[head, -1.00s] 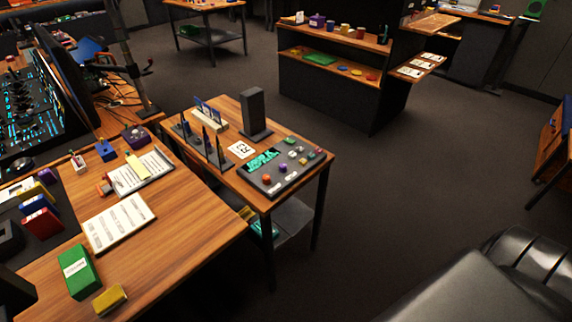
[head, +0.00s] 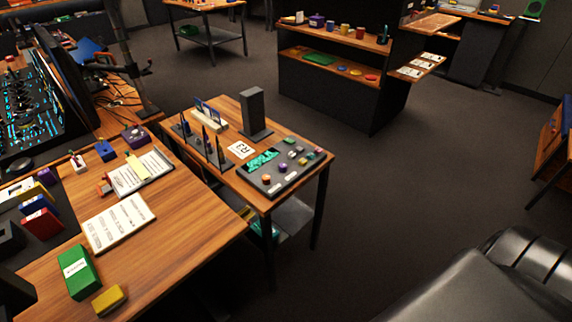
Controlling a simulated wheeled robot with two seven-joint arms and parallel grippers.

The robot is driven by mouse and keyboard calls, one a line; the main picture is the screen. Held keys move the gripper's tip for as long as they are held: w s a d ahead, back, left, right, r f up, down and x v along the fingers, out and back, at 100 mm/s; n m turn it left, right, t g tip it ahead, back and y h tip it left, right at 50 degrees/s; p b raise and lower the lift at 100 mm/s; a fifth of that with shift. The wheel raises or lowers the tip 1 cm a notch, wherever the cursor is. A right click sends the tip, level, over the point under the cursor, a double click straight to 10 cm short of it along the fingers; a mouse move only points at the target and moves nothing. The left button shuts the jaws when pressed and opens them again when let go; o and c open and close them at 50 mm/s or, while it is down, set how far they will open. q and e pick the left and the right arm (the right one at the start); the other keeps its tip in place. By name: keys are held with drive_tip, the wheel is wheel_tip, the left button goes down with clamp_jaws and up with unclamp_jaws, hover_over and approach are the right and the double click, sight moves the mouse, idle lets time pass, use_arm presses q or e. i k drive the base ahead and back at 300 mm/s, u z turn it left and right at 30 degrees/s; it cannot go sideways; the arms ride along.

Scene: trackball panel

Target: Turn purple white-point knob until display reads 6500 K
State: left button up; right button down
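A dark grey control panel (head: 281,186) lies on a small wooden side table in the middle of the view. It has a lit green-teal display (head: 262,160) whose reading is too small and blurred to make out. Several small coloured knobs or balls sit on the panel. A small purple one (head: 282,168) stands right of the display, but I cannot tell whether it is the white-point knob. An orange-toned ball (head: 267,177) sits near the panel's front-left. Neither of my grippers shows in the view, and nothing touches the panel.
The side table (head: 225,174) also bears a dark upright block (head: 252,110), a white card (head: 241,149) and thin upright dividers. A larger wooden desk (head: 180,215) with clipboards and a green box (head: 79,271) stands at left. Open carpet (head: 420,185) lies to the right.

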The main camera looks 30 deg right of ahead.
sight(282, 166)
drive_tip(key=z, duration=0.9)
drive_tip(key=k, duration=0.8)
drive_tip(key=u, duration=0.9)
drive_tip(key=i, duration=0.5)
